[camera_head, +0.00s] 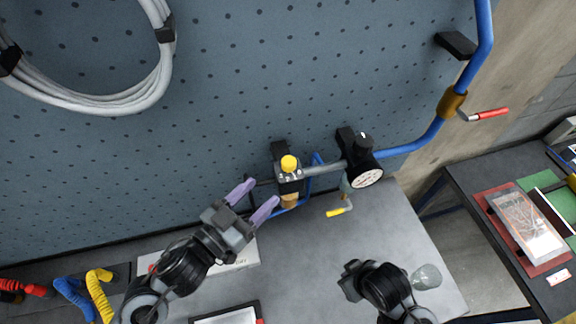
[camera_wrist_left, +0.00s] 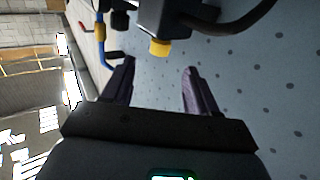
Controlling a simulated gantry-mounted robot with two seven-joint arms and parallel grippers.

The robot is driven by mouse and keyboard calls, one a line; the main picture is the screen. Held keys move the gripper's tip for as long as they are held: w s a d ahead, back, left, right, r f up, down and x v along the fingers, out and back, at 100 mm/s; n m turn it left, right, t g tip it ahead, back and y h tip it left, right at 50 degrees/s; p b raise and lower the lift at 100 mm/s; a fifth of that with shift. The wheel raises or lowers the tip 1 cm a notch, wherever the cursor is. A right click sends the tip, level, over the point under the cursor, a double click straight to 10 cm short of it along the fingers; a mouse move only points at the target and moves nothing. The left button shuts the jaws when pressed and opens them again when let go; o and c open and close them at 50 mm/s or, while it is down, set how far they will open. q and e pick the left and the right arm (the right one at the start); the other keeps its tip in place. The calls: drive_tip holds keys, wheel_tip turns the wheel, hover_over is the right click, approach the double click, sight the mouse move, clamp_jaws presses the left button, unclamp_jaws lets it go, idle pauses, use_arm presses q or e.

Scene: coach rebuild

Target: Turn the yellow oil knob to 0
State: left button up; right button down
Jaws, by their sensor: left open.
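The yellow oil knob (camera_head: 288,162) sits on top of a small metal-and-black oil unit (camera_head: 290,185) in the pipe line on the pegboard. A yellow cap that looks like the knob shows in the left wrist view (camera_wrist_left: 159,47), beyond and between the fingertips. My left gripper (camera_head: 262,193) is open, with two purple fingers apart and nothing between them. It is a little left of and below the knob and does not touch it. Any scale on the knob is too small to read. My right gripper (camera_head: 352,277) is low in the head view, its fingers hidden or too unclear to judge.
A yellow-handled valve (camera_head: 339,212) hangs below. Blue pipe (camera_head: 425,137) runs right to a red-handled valve (camera_head: 490,114). A glass jar (camera_head: 426,277) stands near my right arm. The grey bench (camera_head: 400,235) is partly clear.

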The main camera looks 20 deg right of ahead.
sight(284, 168)
use_arm(q)
drive_tip(key=x, duration=0.3)
drive_tip(key=p+x, duration=0.1)
drive_tip(key=x, duration=0.2)
drive_tip(key=p+x, duration=0.1)
drive_tip(key=x, duration=0.3)
drive_tip(key=shift+r, duration=0.3)
drive_tip(key=shift+w+d+f, duration=0.1)
drive_tip(key=shift+w+d, duration=0.05)
drive_tip(key=shift+d, duration=0.25)
drive_tip(key=shift+c, duration=0.4)
drive_tip(key=c, duration=0.8)
drive_tip(key=shift+c, duration=0.2)
